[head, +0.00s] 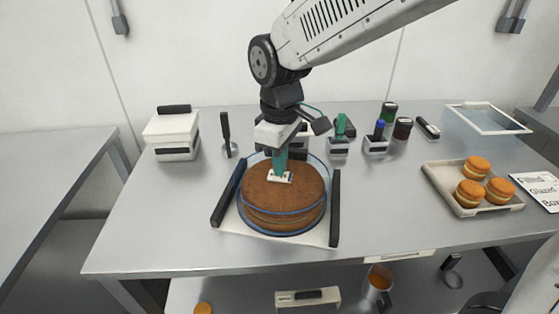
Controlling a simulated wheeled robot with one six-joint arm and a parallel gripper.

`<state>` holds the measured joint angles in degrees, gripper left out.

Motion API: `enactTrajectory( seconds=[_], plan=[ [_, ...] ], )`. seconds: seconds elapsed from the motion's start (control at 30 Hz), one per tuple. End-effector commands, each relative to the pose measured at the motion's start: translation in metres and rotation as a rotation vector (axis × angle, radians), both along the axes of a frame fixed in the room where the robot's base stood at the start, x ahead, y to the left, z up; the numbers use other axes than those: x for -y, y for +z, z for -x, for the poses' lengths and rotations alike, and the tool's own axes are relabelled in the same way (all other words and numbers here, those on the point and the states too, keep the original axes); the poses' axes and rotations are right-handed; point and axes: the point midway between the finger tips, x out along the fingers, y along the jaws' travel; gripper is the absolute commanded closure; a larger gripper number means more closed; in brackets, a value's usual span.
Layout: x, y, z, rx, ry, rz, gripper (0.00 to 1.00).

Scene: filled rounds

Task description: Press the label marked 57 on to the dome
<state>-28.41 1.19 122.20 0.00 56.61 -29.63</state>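A clear, blue-edged round outline, which looks like the dome (241,208), surrounds a brown layered round (300,198) on a white board. My gripper (280,172) points straight down over the middle of the round. A teal piece runs down from it to a small white label block (280,177) with dark marks, too small to read. The block appears at the top of the dome or round; I cannot tell whether it touches. The fingertips are not clear enough to show whether they are shut on it.
Black bars (335,208) flank the board. Behind stand a green-handled block (339,143), a blue-handled block (377,140) and dark jars (402,128). A white box (174,135) is at left, a tray (446,180) of filled rounds at right. The table's front left is clear.

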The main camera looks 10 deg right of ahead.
Motion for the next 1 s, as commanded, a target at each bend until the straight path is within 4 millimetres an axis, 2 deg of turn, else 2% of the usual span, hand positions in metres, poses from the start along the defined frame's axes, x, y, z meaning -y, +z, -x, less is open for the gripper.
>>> enactTrajectory(
  seconds=[1.0],
  plan=[
    [-0.0001,-0.0069,-0.0003,0.000,0.000,0.000,1.00]
  ],
)
